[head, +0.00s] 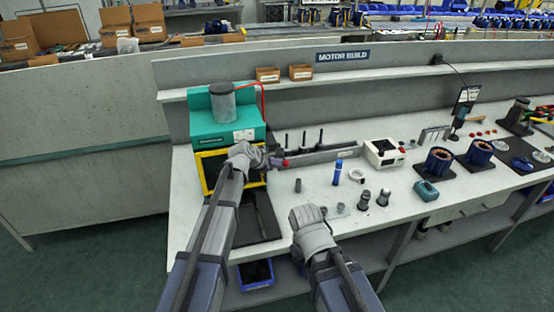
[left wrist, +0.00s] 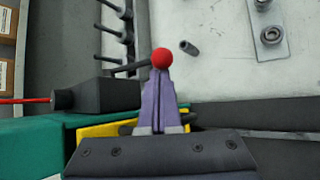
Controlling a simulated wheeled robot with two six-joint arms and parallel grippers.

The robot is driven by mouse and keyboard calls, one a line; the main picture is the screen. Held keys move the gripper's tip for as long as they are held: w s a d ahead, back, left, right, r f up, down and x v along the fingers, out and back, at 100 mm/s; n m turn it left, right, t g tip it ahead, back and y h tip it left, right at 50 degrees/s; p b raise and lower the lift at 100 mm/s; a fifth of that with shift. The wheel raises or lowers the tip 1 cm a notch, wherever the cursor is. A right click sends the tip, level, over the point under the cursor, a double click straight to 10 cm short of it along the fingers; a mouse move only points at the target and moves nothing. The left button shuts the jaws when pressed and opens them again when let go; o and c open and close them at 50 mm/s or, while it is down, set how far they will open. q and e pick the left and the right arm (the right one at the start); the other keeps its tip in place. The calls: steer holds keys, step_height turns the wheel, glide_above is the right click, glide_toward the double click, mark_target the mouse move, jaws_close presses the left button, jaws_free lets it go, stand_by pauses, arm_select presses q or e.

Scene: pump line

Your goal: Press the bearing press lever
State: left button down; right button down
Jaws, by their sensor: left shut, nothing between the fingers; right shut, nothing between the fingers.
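The bearing press (head: 225,125) is a teal machine with a grey cylinder on top and a yellow frame at its front. Its lever has a red knob (head: 285,162), seen just right of my left gripper (head: 273,159). In the left wrist view, the red knob (left wrist: 162,57) sits at the tips of the shut purple fingers (left wrist: 161,95), with a dark rod beside it. Whether they touch I cannot tell. Nothing is between the fingers. My right gripper (head: 307,214) is shut and empty over the bench front; its fingertips are mostly hidden.
The bench (head: 330,180) holds upright dark pins (head: 304,139), a blue cylinder (head: 338,172), a white box with a red button (head: 384,152) and small grey parts. Motor stators (head: 438,161) stand further right. A blue bin (head: 255,273) is below the bench front.

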mark_target(284, 159)
arm_select(q)
steer(key=r+g+p, duration=0.1)
steer(key=r+n+g+p, duration=0.1)
steer(key=p, duration=0.1)
steer(key=r+g+p, duration=0.1)
steer(key=p, duration=0.1)
steer(key=shift+w+r+h, duration=0.3)
steer(key=shift+r+h, duration=0.1)
steer(key=shift+s+f, duration=0.2)
steer(key=shift+f, duration=0.05)
steer(key=shift+r, duration=0.1)
steer(key=shift+r+p, duration=0.55)
steer(key=shift+r, duration=0.15)
